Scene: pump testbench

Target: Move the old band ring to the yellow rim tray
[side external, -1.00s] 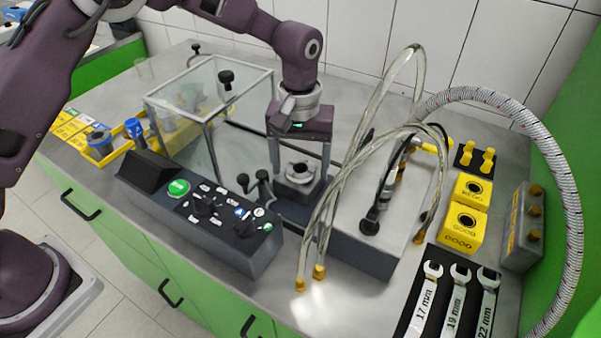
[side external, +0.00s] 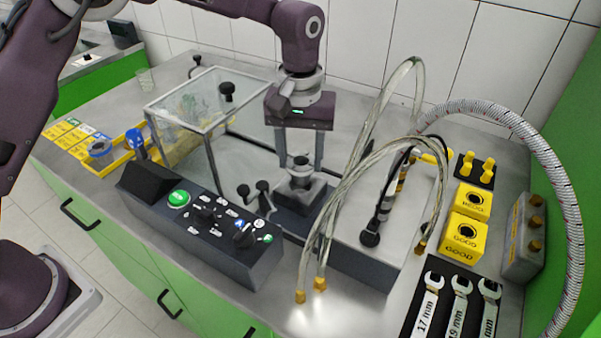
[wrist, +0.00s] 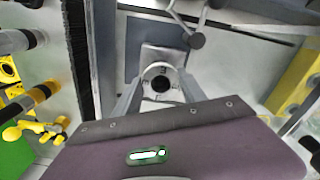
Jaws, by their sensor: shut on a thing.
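My gripper (side external: 301,165) is shut on a grey metal ring, the old band ring (side external: 300,160), just above the dark-topped pedestal (side external: 290,196) of the bench. In the wrist view the ring (wrist: 160,79) is between the two fingers, over a square metal block (wrist: 165,53). A small gap between ring and block is hard to judge. The yellow rim tray (side external: 115,167) is at the far left of the side view, behind the control console.
A clear-walled box (side external: 178,133) stands between my gripper and the tray. The control console (side external: 200,222) with knobs lies in front. Clear hoses (side external: 352,165) arch close on the right. Yellow GOOD and REDO blocks (side external: 465,236) and wrenches (side external: 459,305) are farther right.

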